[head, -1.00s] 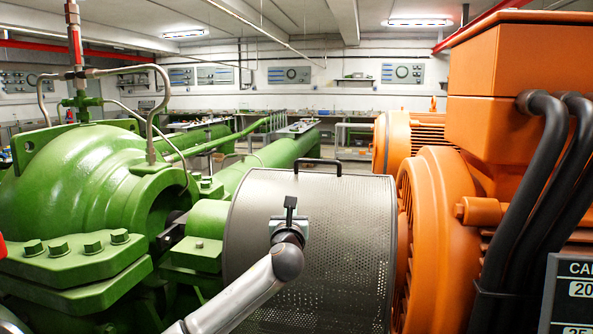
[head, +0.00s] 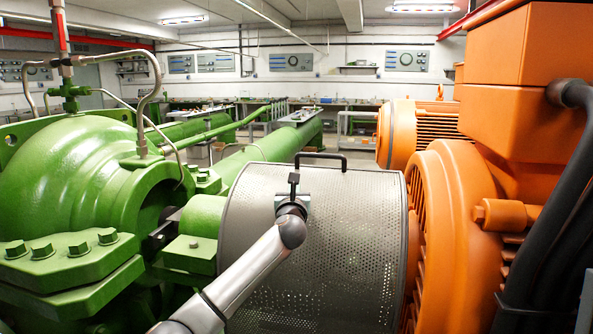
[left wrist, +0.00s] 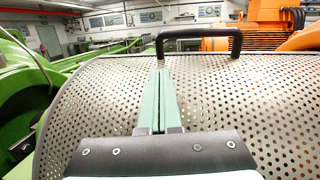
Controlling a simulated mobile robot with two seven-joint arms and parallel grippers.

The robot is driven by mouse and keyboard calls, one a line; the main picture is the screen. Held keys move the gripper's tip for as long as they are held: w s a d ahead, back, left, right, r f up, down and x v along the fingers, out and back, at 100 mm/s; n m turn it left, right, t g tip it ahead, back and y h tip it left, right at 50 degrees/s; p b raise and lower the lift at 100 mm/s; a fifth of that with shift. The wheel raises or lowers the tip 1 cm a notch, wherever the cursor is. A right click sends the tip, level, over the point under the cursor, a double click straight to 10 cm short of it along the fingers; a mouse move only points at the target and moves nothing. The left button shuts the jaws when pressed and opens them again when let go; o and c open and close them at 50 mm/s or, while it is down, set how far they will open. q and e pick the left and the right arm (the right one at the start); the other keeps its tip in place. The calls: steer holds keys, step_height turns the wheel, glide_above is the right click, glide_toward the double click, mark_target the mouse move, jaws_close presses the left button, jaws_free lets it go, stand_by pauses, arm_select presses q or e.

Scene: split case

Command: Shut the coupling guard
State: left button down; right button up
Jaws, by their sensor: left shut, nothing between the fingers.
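The coupling guard (head: 345,225) is a curved grey perforated metal cover between the green pump and the orange motor. Its black bar handle (head: 320,156) stands on the top of the cover; it also shows in the left wrist view (left wrist: 198,34). My left gripper (head: 294,179) is over the near face of the guard, a little below and left of the handle. In the left wrist view its two green fingers (left wrist: 160,80) are together and empty, pointing toward the handle's left end. I cannot tell whether they touch the cover. My right gripper is in neither view.
The green pump casing (head: 85,185) with bolted flanges stands on the left, with thin steel pipes (head: 150,85) above it. The orange motor (head: 450,210) and thick black cables (head: 550,200) crowd the right. Open air lies above the guard.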

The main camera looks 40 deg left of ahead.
mark_target(297, 165)
arm_select(q)
steer(key=x, duration=0.6)
steer(key=shift+b+x, duration=0.45)
steer(key=shift+x, duration=0.95)
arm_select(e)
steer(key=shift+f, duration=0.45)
